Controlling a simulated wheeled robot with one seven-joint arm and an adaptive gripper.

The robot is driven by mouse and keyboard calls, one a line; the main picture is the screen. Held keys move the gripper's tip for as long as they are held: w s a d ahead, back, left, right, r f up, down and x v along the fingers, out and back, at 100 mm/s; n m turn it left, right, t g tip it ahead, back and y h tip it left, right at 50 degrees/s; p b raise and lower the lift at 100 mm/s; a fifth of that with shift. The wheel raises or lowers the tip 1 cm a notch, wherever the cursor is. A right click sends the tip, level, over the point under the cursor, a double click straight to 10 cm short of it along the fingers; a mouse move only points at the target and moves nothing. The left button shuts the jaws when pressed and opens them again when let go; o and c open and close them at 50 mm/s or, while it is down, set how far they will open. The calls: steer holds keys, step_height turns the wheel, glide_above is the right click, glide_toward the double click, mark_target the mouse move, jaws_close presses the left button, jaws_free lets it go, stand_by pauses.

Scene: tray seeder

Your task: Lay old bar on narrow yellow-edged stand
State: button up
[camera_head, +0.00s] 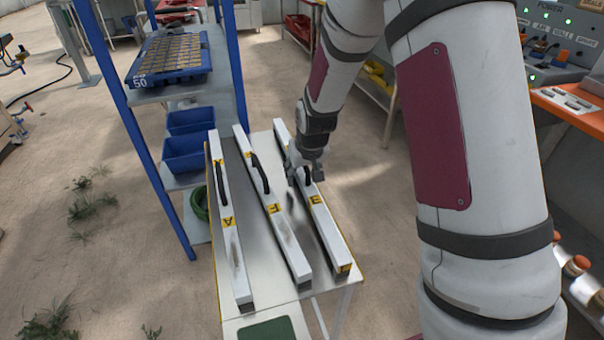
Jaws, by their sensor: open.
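Three long white bars with black handles and yellow letter labels lie side by side on a narrow metal-topped stand (255,235). Thin yellow edging shows on parts of the stand's rim. The left bar (235,255) is labelled "A". The middle bar (287,237) carries brownish smudges and looks the most worn. The right bar (325,225) also has a dark handle and a label. My gripper (305,178) is open, low over the right bar at its handle. The fingers partly hide that handle, and I cannot tell whether they touch it.
A blue-framed shelf at the left holds a seed tray (172,55) and blue bins (190,140). A dark green pad (267,329) lies at the stand's near end. A control panel (560,40) and orange-edged bench (570,105) stand at the right. Floor is clear between.

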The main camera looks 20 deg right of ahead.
steer(key=v, duration=1)
steer(key=shift+s+r, duration=0.15)
steer(key=shift+r, duration=0.2)
steer(key=shift+s+r, duration=0.4)
steer(key=shift+r, duration=0.1)
steer(key=s+r+g, duration=0.1)
steer(key=s+r, duration=0.4)
steer(key=s, duration=0.3)
steer(key=s+r, duration=0.4)
steer(key=s, duration=0.5)
steer(key=s+r+g, duration=0.2)
steer(key=s, duration=1.6)
step_height(320, 180, up, 16)
steer(key=t+p, duration=0.2)
steer(key=p, duration=1.2)
steer(key=shift+s+d+t+p, duration=0.15)
steer(key=shift+s+t+p, duration=0.15)
steer(key=shift+s+t, duration=0.1)
steer(key=shift+f, duration=0.1)
